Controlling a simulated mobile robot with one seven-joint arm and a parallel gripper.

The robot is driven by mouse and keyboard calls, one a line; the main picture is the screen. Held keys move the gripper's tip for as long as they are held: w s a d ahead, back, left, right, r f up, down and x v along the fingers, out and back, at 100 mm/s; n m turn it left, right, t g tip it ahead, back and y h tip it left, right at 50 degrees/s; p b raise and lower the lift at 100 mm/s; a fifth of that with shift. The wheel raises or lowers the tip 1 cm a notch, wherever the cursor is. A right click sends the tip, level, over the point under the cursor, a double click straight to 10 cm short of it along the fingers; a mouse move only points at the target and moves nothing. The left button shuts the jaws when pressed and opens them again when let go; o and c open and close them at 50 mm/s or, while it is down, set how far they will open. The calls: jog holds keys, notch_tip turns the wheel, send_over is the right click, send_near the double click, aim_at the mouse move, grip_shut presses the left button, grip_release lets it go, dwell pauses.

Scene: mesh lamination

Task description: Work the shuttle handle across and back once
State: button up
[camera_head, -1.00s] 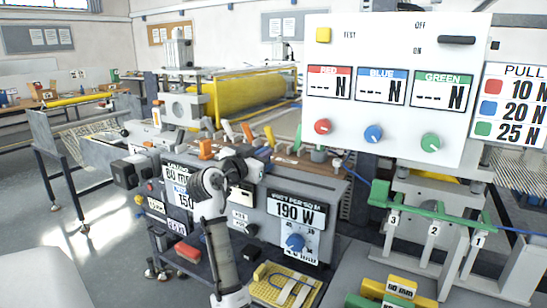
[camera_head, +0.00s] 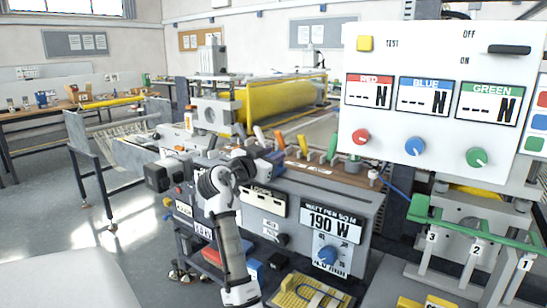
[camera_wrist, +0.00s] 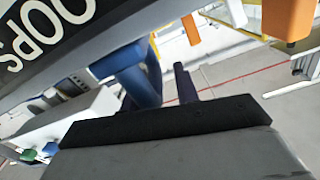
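I cannot tell for certain which part is the shuttle handle. In the wrist view, a blue handle-like part (camera_wrist: 130,72) stands close beyond my gripper (camera_wrist: 180,110), with an orange handle (camera_wrist: 290,18) at the upper right.
A control panel (camera_head: 430,130) with red, blue and green knobs stands at the right. A green bar (camera_head: 470,225) numbered 1 to 3 is below it. A yellow roll (camera_head: 275,100) lies behind. Open floor is at the left.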

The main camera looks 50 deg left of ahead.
jog(key=shift+o, duration=0.6)
jog(key=shift+a, duration=0.15)
jog(key=shift+f, duration=0.1)
jog(key=shift+s+d+f, duration=0.1)
jog(key=shift+s+d, duration=0.1)
jog(key=shift+s, duration=0.05)
jog(key=b+v, duration=0.3)
jog(key=v, duration=1)
jog(key=shift+s, duration=0.15)
